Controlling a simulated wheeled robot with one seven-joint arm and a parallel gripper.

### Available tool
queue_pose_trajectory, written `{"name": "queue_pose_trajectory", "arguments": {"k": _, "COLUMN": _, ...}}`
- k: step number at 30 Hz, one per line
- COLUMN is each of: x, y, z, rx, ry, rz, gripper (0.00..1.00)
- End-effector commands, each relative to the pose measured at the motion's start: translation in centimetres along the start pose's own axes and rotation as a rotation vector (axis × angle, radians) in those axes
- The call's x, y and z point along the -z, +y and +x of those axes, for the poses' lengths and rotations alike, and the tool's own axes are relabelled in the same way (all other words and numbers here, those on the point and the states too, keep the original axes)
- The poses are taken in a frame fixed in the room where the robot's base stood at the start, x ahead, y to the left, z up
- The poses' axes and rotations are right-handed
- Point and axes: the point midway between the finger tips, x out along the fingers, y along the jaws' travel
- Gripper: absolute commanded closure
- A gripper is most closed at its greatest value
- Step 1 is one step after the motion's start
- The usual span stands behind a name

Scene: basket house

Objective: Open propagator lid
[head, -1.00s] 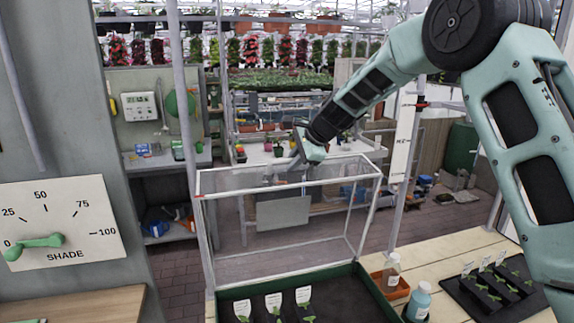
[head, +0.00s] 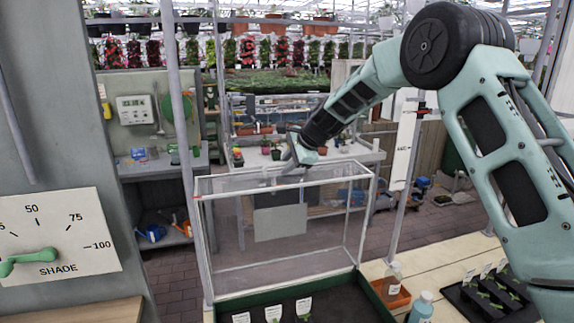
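The propagator is a dark green tray (head: 340,292) of soil with a clear, white-framed lid (head: 285,190). The lid stands raised at the tray's back edge. The front of the tray, with white labels (head: 272,313) and small seedlings, is uncovered. A pale rectangular panel (head: 280,223) shows in or through the lid. My gripper (head: 292,165) is at the lid's upper edge, near its middle, pointing down. I cannot tell whether it touches the frame, and its fingers are too small to read.
Bottles (head: 392,278) in a terracotta tray and a black seedling tray (head: 495,290) stand on the wooden bench (head: 440,260) at the right. A shade dial (head: 55,245) is on the left wall. A metal post (head: 185,120) rises left of the lid. Shelving stands behind.

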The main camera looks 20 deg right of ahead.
Motion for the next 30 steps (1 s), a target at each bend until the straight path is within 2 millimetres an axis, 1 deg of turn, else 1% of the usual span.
{"name": "queue_pose_trajectory", "arguments": {"k": 5, "x": 0.0, "y": 0.1, "z": -0.1, "rx": -0.001, "ry": 0.000, "rz": 0.001, "gripper": 0.79}}
{"name": "queue_pose_trajectory", "arguments": {"k": 8, "x": 0.1, "y": 0.1, "z": -0.8, "rx": 0.000, "ry": 0.000, "rz": 0.001, "gripper": 0.79}}
{"name": "queue_pose_trajectory", "arguments": {"k": 10, "x": 0.1, "y": 0.1, "z": -1.7, "rx": 0.002, "ry": 0.001, "rz": -0.001, "gripper": 0.79}}
{"name": "queue_pose_trajectory", "arguments": {"k": 14, "x": 0.2, "y": 0.1, "z": -4.4, "rx": 0.004, "ry": 0.002, "rz": 0.000, "gripper": 0.79}}
{"name": "queue_pose_trajectory", "arguments": {"k": 24, "x": 0.1, "y": 0.1, "z": -12.4, "rx": 0.005, "ry": 0.002, "rz": 0.000, "gripper": 0.79}}
{"name": "queue_pose_trajectory", "arguments": {"k": 27, "x": 0.1, "y": 0.1, "z": -14.3, "rx": 0.003, "ry": 0.001, "rz": 0.000, "gripper": 0.79}}
{"name": "queue_pose_trajectory", "arguments": {"k": 30, "x": 0.1, "y": 0.1, "z": -15.8, "rx": 0.002, "ry": 0.001, "rz": 0.000, "gripper": 0.79}}
